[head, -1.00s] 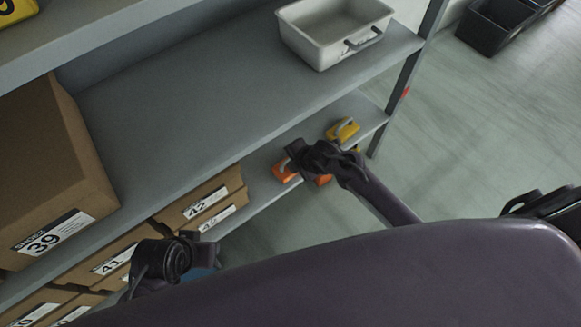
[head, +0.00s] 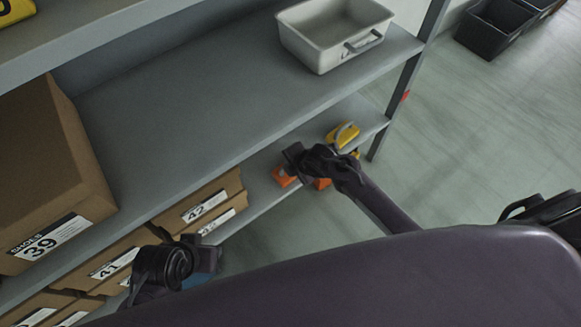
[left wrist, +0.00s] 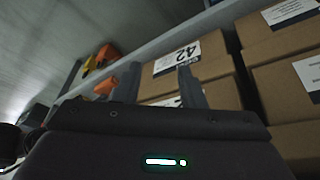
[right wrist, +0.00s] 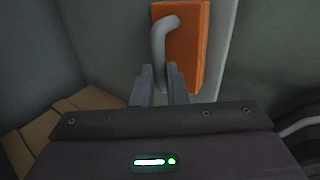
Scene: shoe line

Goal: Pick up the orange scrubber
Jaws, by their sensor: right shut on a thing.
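The orange scrubber (right wrist: 188,48) stands out in the right wrist view, with its grey curved handle between the fingers of my right gripper (right wrist: 160,72). The right gripper is shut on that handle. In the head view the right gripper (head: 296,160) covers much of the scrubber (head: 284,177) at the lower shelf, and another orange patch shows beside it. I cannot tell whether both patches are one thing. My left gripper (left wrist: 132,76) is open and empty in front of the boxes. In the head view the left gripper (head: 205,256) is low at left.
A yellow scrubber (head: 344,136) sits on the lower shelf (head: 262,196) just behind. A grey bin (head: 318,50) and a box marked 39 (head: 50,180) stand on the shelf above. Boxes marked 41 and 42 (head: 205,207) fill the lower left. Open floor lies to the right.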

